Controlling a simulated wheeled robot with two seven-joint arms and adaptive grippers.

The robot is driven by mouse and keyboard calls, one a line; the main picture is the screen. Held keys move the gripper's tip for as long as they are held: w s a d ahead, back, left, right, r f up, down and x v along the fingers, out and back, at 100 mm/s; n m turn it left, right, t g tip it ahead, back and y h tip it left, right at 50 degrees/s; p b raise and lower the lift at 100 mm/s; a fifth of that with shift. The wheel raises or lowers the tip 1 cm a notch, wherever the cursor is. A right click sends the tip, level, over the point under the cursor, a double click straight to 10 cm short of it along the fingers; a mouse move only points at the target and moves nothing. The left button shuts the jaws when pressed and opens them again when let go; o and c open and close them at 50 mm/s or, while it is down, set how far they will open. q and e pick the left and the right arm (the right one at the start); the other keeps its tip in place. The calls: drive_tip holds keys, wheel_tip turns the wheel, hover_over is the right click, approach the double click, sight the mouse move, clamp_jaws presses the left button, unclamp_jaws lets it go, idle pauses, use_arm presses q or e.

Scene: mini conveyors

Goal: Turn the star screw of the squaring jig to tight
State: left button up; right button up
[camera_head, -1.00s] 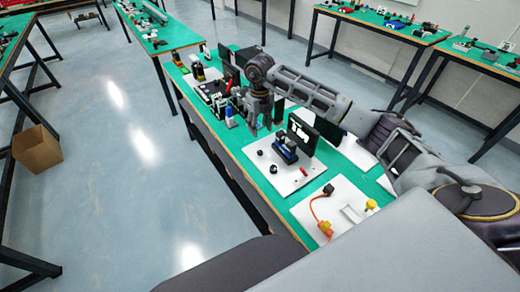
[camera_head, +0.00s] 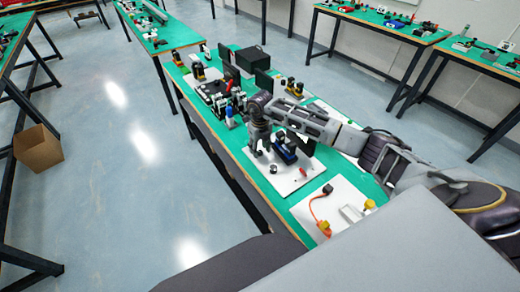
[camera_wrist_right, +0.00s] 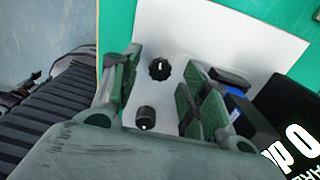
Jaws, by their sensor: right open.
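A white plate (camera_head: 290,186) on the green table carries a blue and black block (camera_head: 285,147) and small black knobs. In the right wrist view, a lobed black knob with a white mark (camera_wrist_right: 160,69), which looks like the star screw, stands on the plate (camera_wrist_right: 205,35). A ridged round black knob (camera_wrist_right: 145,118) is nearer the gripper. My right gripper (camera_head: 260,151) is above the plate, beside the blue and black block. In the wrist view its fingers (camera_wrist_right: 161,78) are apart, with the lobed knob seen between them and nothing gripped. My left gripper is not in view.
A dark panel with white lettering (camera_wrist_right: 290,140) stands close to the right of the fingers. A red piece (camera_head: 303,170) lies on the plate. Another white plate (camera_head: 345,198) with an orange cable (camera_head: 313,206) lies nearer me. Black equipment (camera_head: 213,92) stands farther along the table.

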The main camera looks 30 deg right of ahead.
drive_tip(key=shift+f, duration=0.55)
clamp_jaws()
